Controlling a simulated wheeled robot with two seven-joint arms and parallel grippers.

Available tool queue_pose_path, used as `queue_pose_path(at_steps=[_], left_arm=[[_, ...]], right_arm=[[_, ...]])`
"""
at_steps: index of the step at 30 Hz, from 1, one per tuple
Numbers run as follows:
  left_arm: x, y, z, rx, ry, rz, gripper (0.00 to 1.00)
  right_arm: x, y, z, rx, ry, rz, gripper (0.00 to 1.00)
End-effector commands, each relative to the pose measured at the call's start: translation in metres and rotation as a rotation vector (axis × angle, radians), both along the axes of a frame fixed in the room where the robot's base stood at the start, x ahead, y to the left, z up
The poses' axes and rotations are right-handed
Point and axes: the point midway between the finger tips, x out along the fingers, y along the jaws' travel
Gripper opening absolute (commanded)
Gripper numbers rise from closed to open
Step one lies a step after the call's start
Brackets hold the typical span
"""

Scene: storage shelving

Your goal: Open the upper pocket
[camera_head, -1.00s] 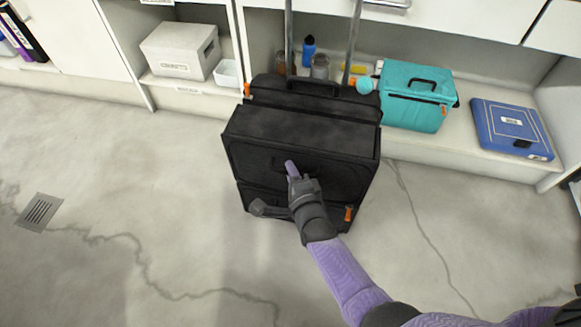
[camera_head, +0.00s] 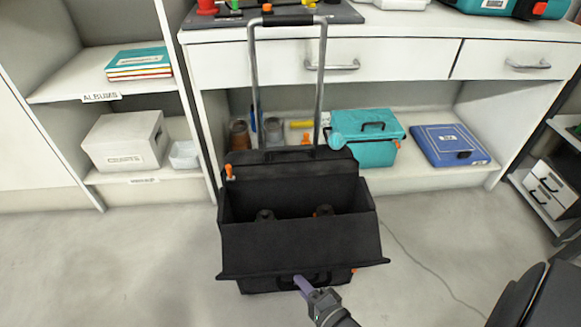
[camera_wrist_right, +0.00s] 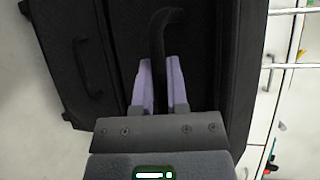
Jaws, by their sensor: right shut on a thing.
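The black rolling case (camera_head: 290,172) stands on the floor with its metal pull handle (camera_head: 256,80) raised. Its upper pocket (camera_head: 238,212) is open at the top, and the front flap (camera_head: 300,248) leans outward and down. Two dark, rounded things show inside the pocket. My right gripper (camera_head: 302,285) is at the flap's lower edge, shut on the black flap handle (camera_head: 318,277). In the right wrist view, the purple fingers (camera_wrist_right: 160,85) sit either side of the curved dark handle (camera_wrist_right: 164,22). My left gripper is not in view.
Behind the case, a low shelf holds a teal box (camera_head: 368,150), a blue case (camera_head: 450,146) and jars. A white drawer unit (camera_head: 400,62) stands above. A white box (camera_head: 125,140) is on the left shelving. Floor to the left is clear.

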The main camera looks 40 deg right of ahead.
Motion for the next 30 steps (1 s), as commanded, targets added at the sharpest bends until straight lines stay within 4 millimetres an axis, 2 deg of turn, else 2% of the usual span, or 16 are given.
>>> queue_pose_path(at_steps=[6, 16, 17, 21, 22, 30], left_arm=[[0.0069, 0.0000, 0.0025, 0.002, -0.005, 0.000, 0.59], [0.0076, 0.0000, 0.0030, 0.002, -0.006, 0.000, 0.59], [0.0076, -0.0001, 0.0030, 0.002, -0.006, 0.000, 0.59], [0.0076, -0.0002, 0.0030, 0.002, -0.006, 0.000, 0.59], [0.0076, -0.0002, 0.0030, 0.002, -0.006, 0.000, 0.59], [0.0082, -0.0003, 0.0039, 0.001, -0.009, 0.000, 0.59]], right_arm=[[-0.0025, -0.0002, -0.0039, 0.000, 0.002, 0.001, 0.00], [-0.0024, -0.0002, -0.0035, 0.000, 0.001, 0.001, 0.00], [-0.0023, -0.0003, -0.0035, 0.000, 0.001, 0.001, 0.19], [-0.0022, -0.0003, -0.0033, 0.000, 0.000, 0.000, 0.49], [-0.0022, -0.0003, -0.0033, 0.000, 0.000, 0.000, 0.52], [-0.0036, -0.0002, -0.0024, 0.000, -0.001, 0.000, 0.52]])
